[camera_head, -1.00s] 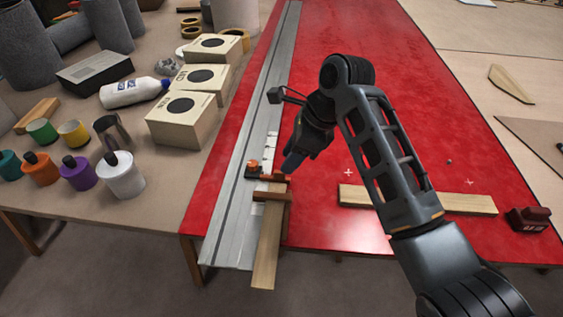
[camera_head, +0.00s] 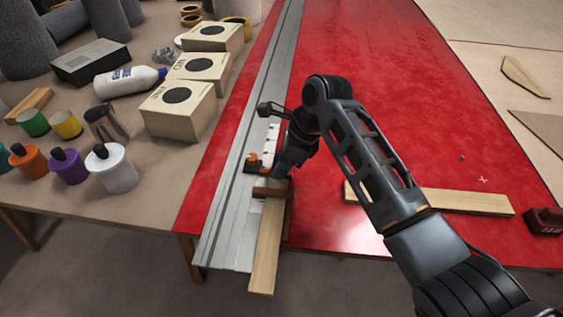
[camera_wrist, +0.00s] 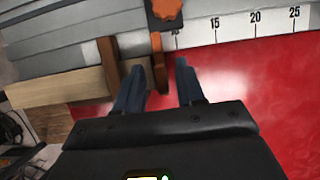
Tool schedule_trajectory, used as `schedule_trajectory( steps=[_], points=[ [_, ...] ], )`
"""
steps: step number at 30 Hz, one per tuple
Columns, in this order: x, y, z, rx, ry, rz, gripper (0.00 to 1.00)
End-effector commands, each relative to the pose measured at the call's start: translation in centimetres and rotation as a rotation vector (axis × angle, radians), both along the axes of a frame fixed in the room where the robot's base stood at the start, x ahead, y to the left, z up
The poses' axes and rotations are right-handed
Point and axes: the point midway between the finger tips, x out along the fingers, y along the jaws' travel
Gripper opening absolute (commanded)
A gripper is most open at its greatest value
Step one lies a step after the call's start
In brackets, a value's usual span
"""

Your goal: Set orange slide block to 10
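The orange slide block (camera_wrist: 164,12) sits on the grey metal rail (camera_head: 226,218), with an orange knob on top and a narrow orange-brown arm (camera_wrist: 158,62) reaching toward the red table. In the head view the block (camera_head: 253,162) is left of my gripper (camera_head: 284,168). In the wrist view my gripper (camera_wrist: 160,68) is open, its two dark fingers on either side of the arm with gaps visible. The white scale (camera_wrist: 235,28) reads 15, 20 and 25 toward the right. The arm's right edge is just left of the partly hidden 10 mark.
A brown stop (camera_wrist: 109,65) and a wooden strip (camera_wrist: 62,87) lie just left of my fingers. Another wooden strip (camera_head: 440,199) and a dark red block (camera_head: 543,221) lie right. Boxes (camera_head: 178,112) and pots stand left. The red tabletop (camera_head: 390,60) beyond is largely clear.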

Motion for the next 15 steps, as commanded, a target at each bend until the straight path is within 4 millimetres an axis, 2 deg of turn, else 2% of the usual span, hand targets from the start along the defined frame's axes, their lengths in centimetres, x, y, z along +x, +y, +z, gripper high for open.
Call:
schedule_trajectory(
  steps=[7,15],
  points=[
    [0.01,0.04,-0.05,0.0,-0.001,0.0,0.37],
    [0.02,0.03,-0.03,0.0,-0.001,0.0,0.12]
  ],
)
